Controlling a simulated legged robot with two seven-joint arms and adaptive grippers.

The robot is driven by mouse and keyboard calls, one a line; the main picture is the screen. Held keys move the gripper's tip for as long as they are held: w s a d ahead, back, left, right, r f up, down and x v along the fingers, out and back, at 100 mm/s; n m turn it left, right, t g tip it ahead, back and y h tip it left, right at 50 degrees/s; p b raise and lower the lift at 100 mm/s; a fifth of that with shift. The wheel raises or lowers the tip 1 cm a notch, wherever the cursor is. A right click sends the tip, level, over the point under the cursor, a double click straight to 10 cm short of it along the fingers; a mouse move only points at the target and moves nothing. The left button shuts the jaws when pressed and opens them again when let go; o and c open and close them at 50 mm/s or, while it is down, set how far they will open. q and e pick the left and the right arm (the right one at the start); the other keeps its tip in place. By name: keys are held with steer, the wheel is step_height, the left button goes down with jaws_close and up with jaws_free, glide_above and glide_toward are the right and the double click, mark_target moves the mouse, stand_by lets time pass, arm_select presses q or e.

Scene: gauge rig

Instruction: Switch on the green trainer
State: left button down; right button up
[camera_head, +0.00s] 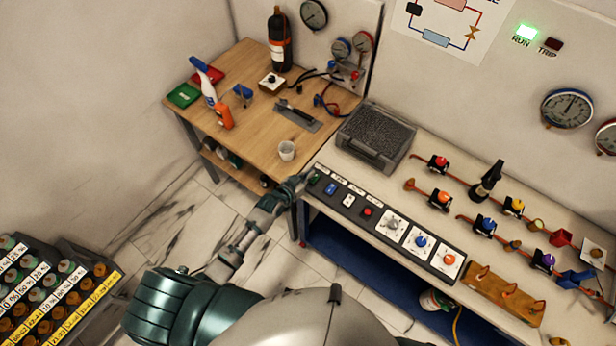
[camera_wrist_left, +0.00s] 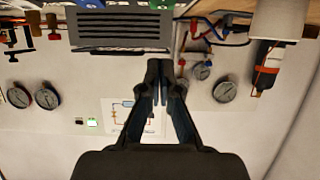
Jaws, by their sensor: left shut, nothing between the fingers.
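A black control panel (camera_head: 383,226) runs along the front edge of the right-hand bench. At its left end is a green switch (camera_head: 315,179), followed by a blue switch (camera_head: 330,188), a black-and-white one (camera_head: 348,200) and a red one (camera_head: 367,211), with labels above. My left gripper (camera_head: 302,180) is at the panel's left end, right beside the green switch; I cannot tell whether it touches. Its fingers (camera_wrist_left: 160,72) are shut and empty in the left wrist view. My right gripper is not in view.
A grey case (camera_head: 375,138) stands behind the panel. Knobs (camera_head: 421,241) fill the panel's right part. On the wall, the RUN lamp (camera_head: 527,32) glows green and the TRIP lamp (camera_head: 554,43) is dark.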

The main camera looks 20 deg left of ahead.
arm_select(q)
steer(key=s+a+r+b, duration=0.1)
steer(key=s+a, duration=0.2)
steer(key=s, duration=0.6)
steer(key=shift+s+a+b, duration=0.25)
steer(key=shift+b, duration=0.05)
